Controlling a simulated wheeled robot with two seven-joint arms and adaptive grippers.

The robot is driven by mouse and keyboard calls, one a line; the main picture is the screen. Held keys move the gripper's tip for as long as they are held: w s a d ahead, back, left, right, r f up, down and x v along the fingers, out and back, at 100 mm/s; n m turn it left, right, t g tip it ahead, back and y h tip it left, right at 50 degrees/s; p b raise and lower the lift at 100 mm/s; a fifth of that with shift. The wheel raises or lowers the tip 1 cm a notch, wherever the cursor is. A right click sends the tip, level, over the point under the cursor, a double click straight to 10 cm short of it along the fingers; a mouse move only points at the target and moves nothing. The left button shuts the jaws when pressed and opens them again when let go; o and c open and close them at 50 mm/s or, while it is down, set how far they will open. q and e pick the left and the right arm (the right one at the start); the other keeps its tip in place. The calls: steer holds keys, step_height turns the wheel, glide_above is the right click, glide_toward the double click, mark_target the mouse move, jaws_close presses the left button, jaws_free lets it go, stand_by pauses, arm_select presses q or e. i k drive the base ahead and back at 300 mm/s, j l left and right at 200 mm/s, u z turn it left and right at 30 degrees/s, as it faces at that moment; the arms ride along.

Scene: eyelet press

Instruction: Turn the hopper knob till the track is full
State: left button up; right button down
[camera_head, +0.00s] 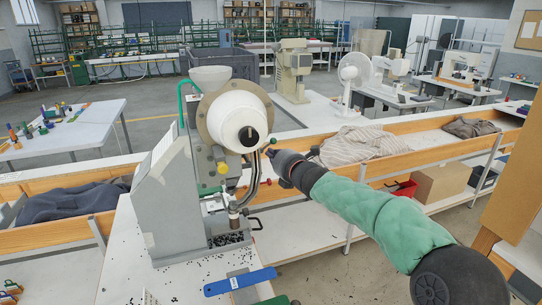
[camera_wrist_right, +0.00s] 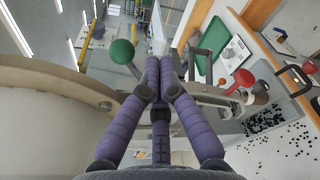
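The eyelet press (camera_head: 172,205) stands on a white bench, with a white round hopper drum (camera_head: 226,112) on top. A dark knob (camera_head: 249,137) shows at the drum's face. A curved track (camera_head: 255,180) runs down from the drum; its fill is too small to tell. My right gripper (camera_head: 274,155) is just right of the drum, below a small green ball (camera_head: 272,141). In the wrist view, my right gripper's purple fingers (camera_wrist_right: 161,65) are together, nothing visible between them. A green ball on a rod (camera_wrist_right: 122,51) is beside them, left. My left gripper is not in view.
A tray with loose black eyelets (camera_head: 226,240) sits at the press foot. A red-topped lever (camera_wrist_right: 244,77) stands near it in the wrist view. A blue bar (camera_head: 240,282) lies on the bench. A wooden-edged trough (camera_head: 415,135) with cloth runs behind my right arm.

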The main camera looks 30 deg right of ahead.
mark_target(248, 137)
steer(key=k+j, duration=0.1)
steer(key=k, duration=1.2)
